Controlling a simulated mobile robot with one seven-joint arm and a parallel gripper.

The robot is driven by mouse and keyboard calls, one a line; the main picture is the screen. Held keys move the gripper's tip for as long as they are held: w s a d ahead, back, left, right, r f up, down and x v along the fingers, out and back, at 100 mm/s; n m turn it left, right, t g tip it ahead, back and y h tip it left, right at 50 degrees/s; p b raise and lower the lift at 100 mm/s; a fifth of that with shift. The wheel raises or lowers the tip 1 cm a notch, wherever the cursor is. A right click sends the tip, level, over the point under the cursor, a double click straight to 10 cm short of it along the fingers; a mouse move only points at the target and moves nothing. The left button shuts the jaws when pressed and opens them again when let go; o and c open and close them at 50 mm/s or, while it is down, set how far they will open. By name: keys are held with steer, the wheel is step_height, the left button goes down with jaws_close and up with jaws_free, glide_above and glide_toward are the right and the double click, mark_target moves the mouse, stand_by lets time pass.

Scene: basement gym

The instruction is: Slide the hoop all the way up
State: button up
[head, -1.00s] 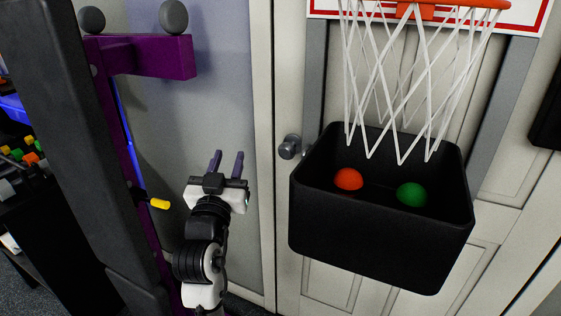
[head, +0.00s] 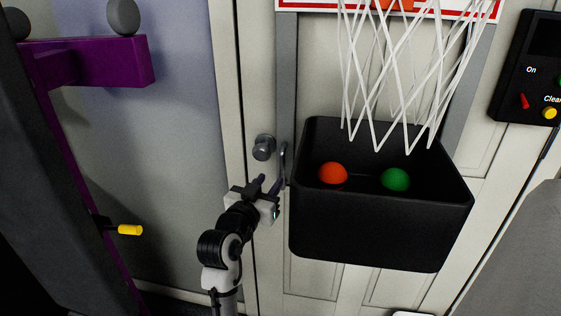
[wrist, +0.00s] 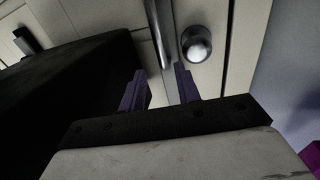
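The hoop is mostly above the top edge of the head view. Only a small orange piece of it (head: 396,4) shows, in front of the white, red-edged backboard (head: 310,5). Its white net (head: 376,75) hangs down to the black bin. My gripper (head: 272,182) is left of the bin and well below the hoop, close to the door knob. Its two fingers stand apart with nothing seen between them. The wrist view also shows my open gripper (wrist: 160,72), with a dark metal bar and the knob beyond the fingertips. The hoop is not in that view.
The black bin (head: 380,235) holds a red ball (head: 332,174) and a green ball (head: 396,179). A round knob (head: 263,147) is on the door. A purple rack (head: 100,65) with a yellow-ended pin (head: 130,230) stands left. A black control panel (head: 520,90) is right.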

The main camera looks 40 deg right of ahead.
mark_target(281, 165)
steer(key=p+x, duration=0.2)
steer(key=x, duration=0.7)
steer(key=shift+w+d, duration=0.25)
steer(key=shift+d, duration=0.05)
steer(key=shift+c, duration=0.2)
jaws_close()
